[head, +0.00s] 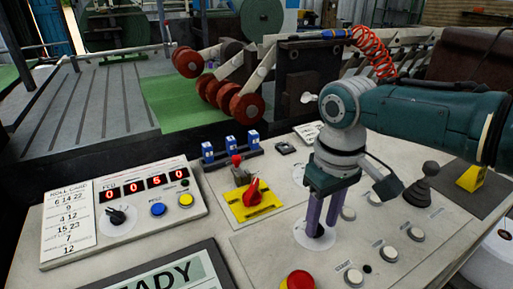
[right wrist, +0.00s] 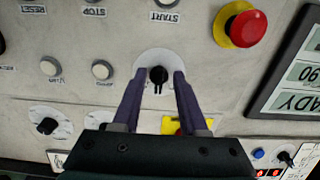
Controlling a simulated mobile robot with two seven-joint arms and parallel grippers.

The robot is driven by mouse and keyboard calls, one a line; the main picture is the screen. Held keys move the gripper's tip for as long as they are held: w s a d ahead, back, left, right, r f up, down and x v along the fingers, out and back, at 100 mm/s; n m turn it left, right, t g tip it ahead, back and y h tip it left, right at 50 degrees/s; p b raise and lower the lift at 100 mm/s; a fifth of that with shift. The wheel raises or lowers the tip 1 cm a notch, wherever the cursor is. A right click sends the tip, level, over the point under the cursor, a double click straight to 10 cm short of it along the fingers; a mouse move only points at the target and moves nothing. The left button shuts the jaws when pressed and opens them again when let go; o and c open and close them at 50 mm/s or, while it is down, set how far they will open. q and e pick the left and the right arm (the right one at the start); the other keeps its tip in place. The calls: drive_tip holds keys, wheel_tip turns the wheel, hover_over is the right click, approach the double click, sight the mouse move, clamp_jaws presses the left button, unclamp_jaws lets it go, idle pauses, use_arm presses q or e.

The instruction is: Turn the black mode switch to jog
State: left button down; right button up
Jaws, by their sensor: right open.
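A black rotary switch (right wrist: 158,75) on a round white plate sits between the fingertips of my right gripper (right wrist: 159,82) in the right wrist view. Light gaps show between the switch and the purple fingers, so the gripper is open around or just above it. In the head view, the right gripper (head: 321,222) points straight down at the console, and its fingers largely hide this switch (head: 319,231). I cannot read the position marks around the switch. My left gripper is not in view.
White push buttons (head: 416,234) lie right of the switch, with a black joystick (head: 424,184) behind. A red mushroom button (head: 298,281) is in front. A red switch on a yellow plate (head: 252,196) and another black knob (head: 116,215) stand left. A READY display (head: 165,277) lies front left.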

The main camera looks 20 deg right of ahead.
sight(321, 227)
wheel_tip(321, 227, up, 9)
drive_tip(key=p, duration=0.1)
drive_tip(key=shift+p, duration=0.3)
drive_tip(key=shift+r, duration=0.1)
drive_tip(key=s+a+f+n, duration=0.1)
drive_tip(key=s+a, duration=0.2)
drive_tip(key=s+a+f+t+y, duration=0.1)
drive_tip(key=s+a+f, duration=0.1)
drive_tip(key=s+a, duration=0.1)
drive_tip(key=s+a+f+n, duration=0.1)
drive_tip(key=s+a, duration=0.2)
drive_tip(key=s, duration=0.1)
drive_tip(key=shift+s+f+n+t, duration=0.2)
drive_tip(key=shift+s+n+t, duration=0.1)
drive_tip(key=shift+s, duration=0.1)
drive_tip(key=s+d+r+m+t+p, duration=0.1)
drive_tip(key=s+d+r+m+t, duration=0.15)
drive_tip(key=s+r, duration=0.5)
wheel_tip(321, 227, up, 30)
drive_tip(key=s+n+p, duration=0.1)
drive_tip(key=p, duration=3)
drive_tip(key=shift+s+d+f+h+p, duration=0.15)
drive_tip(key=shift+s+d+h+p, duration=0.05)
drive_tip(key=shift+h+p, duration=0.2)
